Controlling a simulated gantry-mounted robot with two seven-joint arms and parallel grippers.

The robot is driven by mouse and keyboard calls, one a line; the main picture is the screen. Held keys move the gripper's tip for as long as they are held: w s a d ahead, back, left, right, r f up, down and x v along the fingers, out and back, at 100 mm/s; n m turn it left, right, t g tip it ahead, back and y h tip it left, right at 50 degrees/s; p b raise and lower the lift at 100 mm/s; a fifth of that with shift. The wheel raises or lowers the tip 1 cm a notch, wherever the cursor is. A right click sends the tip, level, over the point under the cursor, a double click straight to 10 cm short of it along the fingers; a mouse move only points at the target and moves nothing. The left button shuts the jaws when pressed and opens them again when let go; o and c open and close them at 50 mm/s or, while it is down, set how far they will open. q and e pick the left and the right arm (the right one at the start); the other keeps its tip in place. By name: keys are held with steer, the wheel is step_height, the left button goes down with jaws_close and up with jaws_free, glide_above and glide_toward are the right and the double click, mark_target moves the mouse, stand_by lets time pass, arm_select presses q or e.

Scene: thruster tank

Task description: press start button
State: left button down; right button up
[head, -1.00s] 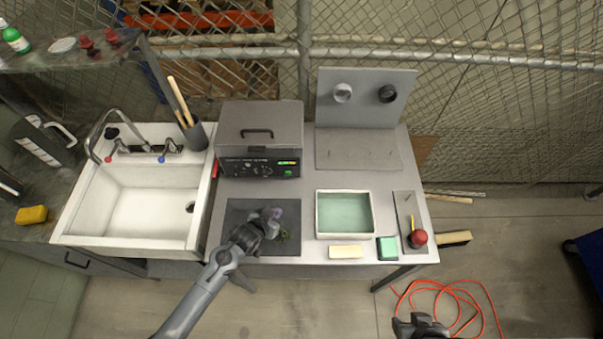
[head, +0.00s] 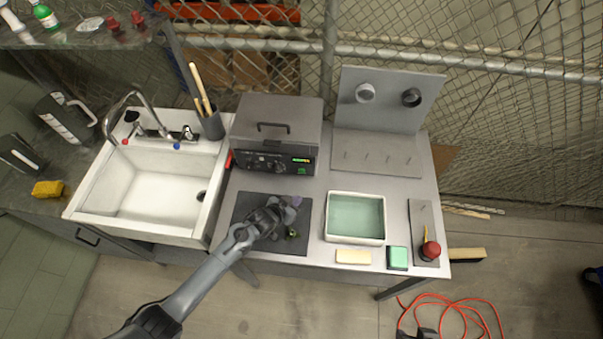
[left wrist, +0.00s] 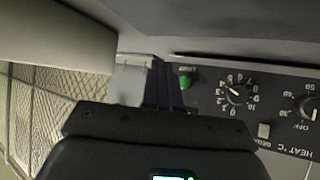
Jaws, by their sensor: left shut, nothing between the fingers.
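The grey cleaner box (head: 277,130) stands at the back of the table, with a dark front panel and lit display. Its green start button (head: 302,171) is at the panel's lower right. In the left wrist view the green button (left wrist: 185,82) shows close beside the dark fingers, near a numbered dial (left wrist: 236,94). My left gripper (head: 284,209) is shut and empty above the black mat (head: 245,208), in front of the box.
Small purple and green items show at the mat by my left gripper. A tray of greenish liquid (head: 382,240) stands to the right, with a cream block (head: 353,257) and a green-topped block (head: 397,257) in front. A sink (head: 150,232) is at left.

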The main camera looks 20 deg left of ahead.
mark_target(302, 171)
arm_select(q)
steer(key=w+b, duration=0.2)
steer(key=w, duration=0.1)
steer(key=w+a+b, duration=0.1)
steer(key=w+b, duration=0.1)
steer(key=w, duration=0.1)
steer(key=shift+a+f, duration=0.15)
steer(key=shift+a, duration=0.05)
steer(key=shift+w+a+b, duration=0.15)
steer(key=shift+w+b, duration=0.2)
steer(key=shift+w, duration=0.4)
stand_by(0.4)
stand_by(0.9)
steer(key=shift+w+a, duration=0.1)
steer(key=shift+w, duration=0.05)
steer(key=shift+w, duration=0.3)
